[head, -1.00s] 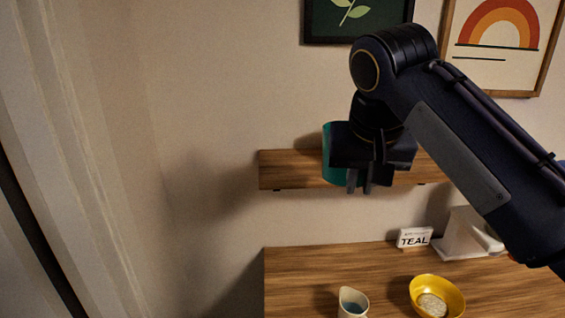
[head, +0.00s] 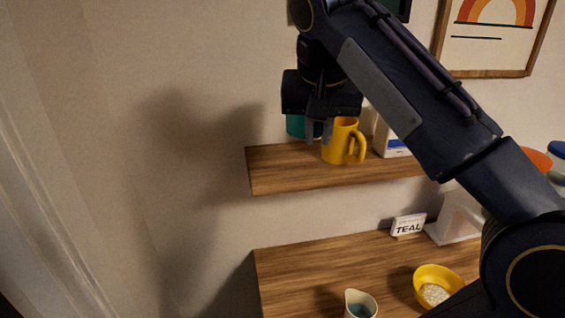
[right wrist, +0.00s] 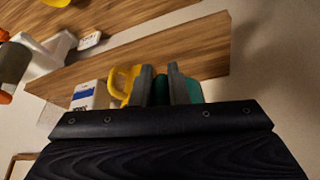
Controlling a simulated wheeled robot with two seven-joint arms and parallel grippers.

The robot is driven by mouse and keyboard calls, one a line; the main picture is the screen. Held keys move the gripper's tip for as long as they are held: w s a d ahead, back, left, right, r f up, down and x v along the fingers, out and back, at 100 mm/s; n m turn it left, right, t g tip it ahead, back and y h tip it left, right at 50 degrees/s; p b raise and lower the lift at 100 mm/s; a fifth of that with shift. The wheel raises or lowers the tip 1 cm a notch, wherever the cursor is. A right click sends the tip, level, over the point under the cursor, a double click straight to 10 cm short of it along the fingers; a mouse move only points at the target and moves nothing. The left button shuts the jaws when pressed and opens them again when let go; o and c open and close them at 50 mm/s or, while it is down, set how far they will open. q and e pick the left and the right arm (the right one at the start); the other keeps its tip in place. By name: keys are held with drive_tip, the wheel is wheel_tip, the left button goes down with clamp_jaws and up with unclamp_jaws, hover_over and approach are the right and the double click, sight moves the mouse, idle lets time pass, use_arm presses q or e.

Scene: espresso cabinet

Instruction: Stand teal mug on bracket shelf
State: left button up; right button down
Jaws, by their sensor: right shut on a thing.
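The teal mug (head: 295,126) is partly hidden behind my right gripper (head: 318,137) in the head view. The gripper points down and is shut on the mug. In the right wrist view, teal shows between the fingers (right wrist: 162,88) and beside them on the mug (right wrist: 194,90). The mug looks upright, its bottom slightly above the top of the wooden bracket shelf (head: 290,177), near the shelf's left end. I see no clear contact with the shelf. My left gripper is out of view.
A yellow mug (head: 337,143) stands on the shelf just right of my gripper, very close to it. A white and blue box (head: 394,147) stands further right. Below are a counter (head: 310,270), a TEAL sign (head: 408,226), a yellow bowl (head: 436,275) and a small pitcher (head: 360,303).

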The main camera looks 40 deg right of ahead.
hover_over(286, 178)
drive_tip(key=s+a, duration=0.1)
drive_tip(key=s, duration=0.1)
wheel_tip(286, 178, down, 6)
drive_tip(key=shift+w+f, duration=0.25)
drive_tip(key=shift+f, duration=0.8)
drive_tip(key=shift+w+f, duration=0.25)
drive_tip(key=shift+f, duration=0.8)
drive_tip(key=shift+f, duration=0.15)
drive_tip(key=c, duration=1.4)
unclamp_jaws()
drive_tip(key=p+v, duration=0.1)
drive_tip(key=v, duration=1.1)
drive_tip(key=s+a+f+n+y, duration=0.2)
drive_tip(key=s+a+f, duration=0.2)
drive_tip(key=f, duration=0.5)
drive_tip(key=s+a+f+n+t+y, duration=0.1)
drive_tip(key=s+a+f+n+y, duration=0.1)
drive_tip(key=f, duration=0.7)
drive_tip(key=s+a+f+n+t+y, duration=0.1)
drive_tip(key=s+a+f+n+y, duration=0.2)
drive_tip(key=s+a+f, duration=0.3)
wheel_tip(286, 178, down, 4)
drive_tip(key=shift+s+a+n, duration=0.3)
drive_tip(key=shift+s+a, duration=0.1)
drive_tip(key=shift+a, duration=0.05)
